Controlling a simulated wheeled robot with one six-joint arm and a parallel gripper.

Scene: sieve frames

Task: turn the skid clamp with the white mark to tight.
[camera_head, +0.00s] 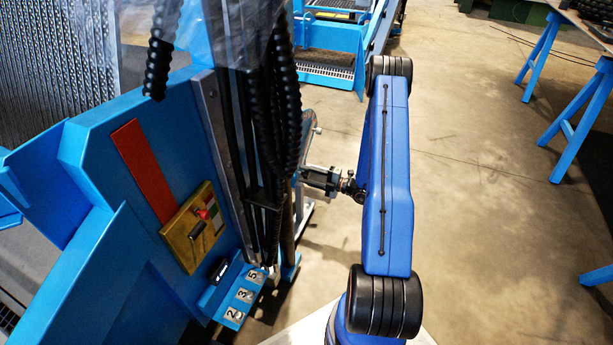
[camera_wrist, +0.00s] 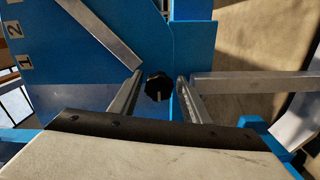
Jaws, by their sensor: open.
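In the wrist view a black lobed knob (camera_wrist: 158,86) with a pale, roughly upright mark sits against a blue panel; I take it for the skid clamp. My gripper (camera_wrist: 161,77) is open, with one grey finger on each side of the knob. Gaps show between the knob and both fingers, but I cannot tell the depth between them. In the head view my gripper (camera_head: 302,174) reaches left to dark upright parts at the blue machine. I cannot make out the clamp there.
Hanging black ribbed hoses (camera_head: 284,100) are close to my gripper. A brass plate (camera_head: 190,235) with a red knob and numbered tiles (camera_head: 241,297) are on the blue machine. Grey bars (camera_wrist: 250,86) flank the fingers in the wrist view. Open floor (camera_head: 480,200) lies at the right.

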